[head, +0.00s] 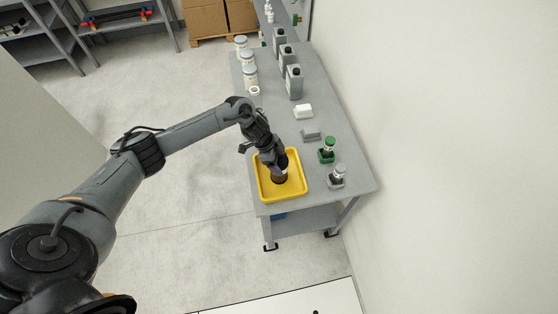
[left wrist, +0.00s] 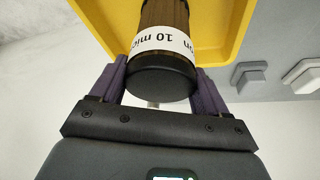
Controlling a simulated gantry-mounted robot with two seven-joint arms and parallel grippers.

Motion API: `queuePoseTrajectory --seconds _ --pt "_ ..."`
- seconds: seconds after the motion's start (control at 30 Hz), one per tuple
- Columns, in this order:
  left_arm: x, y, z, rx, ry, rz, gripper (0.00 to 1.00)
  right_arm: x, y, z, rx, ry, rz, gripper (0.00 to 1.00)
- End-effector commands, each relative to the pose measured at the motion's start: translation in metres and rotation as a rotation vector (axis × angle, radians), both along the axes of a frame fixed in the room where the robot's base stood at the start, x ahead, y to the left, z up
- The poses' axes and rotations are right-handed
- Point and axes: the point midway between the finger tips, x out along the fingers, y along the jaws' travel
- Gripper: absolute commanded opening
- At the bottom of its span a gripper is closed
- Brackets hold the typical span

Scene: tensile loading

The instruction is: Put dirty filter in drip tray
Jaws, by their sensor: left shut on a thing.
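The yellow drip tray (head: 297,186) sits at the near end of the grey bench, and its floor and rim fill the top of the left wrist view (left wrist: 235,40). The dirty filter (left wrist: 163,75) is a brown cylinder with a black end cap and a white label reading "10 mic". My left gripper (left wrist: 160,90) is shut on the filter, with a purple finger on each side. In the head view my left gripper (head: 275,168) is over the tray with the dark filter (head: 279,176) under it. I cannot tell whether the filter touches the tray floor. My right gripper is not in view.
A grey block (head: 310,134) and a white block (head: 303,111) lie behind. Grey jugs (head: 294,82) and white jars (head: 249,76) stand farther back.

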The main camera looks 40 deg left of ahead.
Motion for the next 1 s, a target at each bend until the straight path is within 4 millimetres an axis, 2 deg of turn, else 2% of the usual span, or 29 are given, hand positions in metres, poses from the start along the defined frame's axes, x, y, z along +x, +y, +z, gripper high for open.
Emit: queuePoseTrajectory --seconds 0.23,0.27,0.4,0.77,1.0 --pt "0.001 0.000 -0.002 -0.001 -0.001 0.000 0.10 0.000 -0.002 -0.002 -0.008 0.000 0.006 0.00" --pt "0.000 0.000 -0.003 0.000 0.000 0.000 0.78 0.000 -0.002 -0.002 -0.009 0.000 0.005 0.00" --pt "0.000 0.000 -0.002 0.000 0.000 0.000 1.00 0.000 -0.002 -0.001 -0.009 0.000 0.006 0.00" --pt "0.000 0.001 0.003 0.000 0.000 -0.001 1.00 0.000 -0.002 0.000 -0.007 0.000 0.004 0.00" --pt "-0.006 0.012 0.034 0.001 -0.004 -0.002 1.00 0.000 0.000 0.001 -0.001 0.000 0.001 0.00"
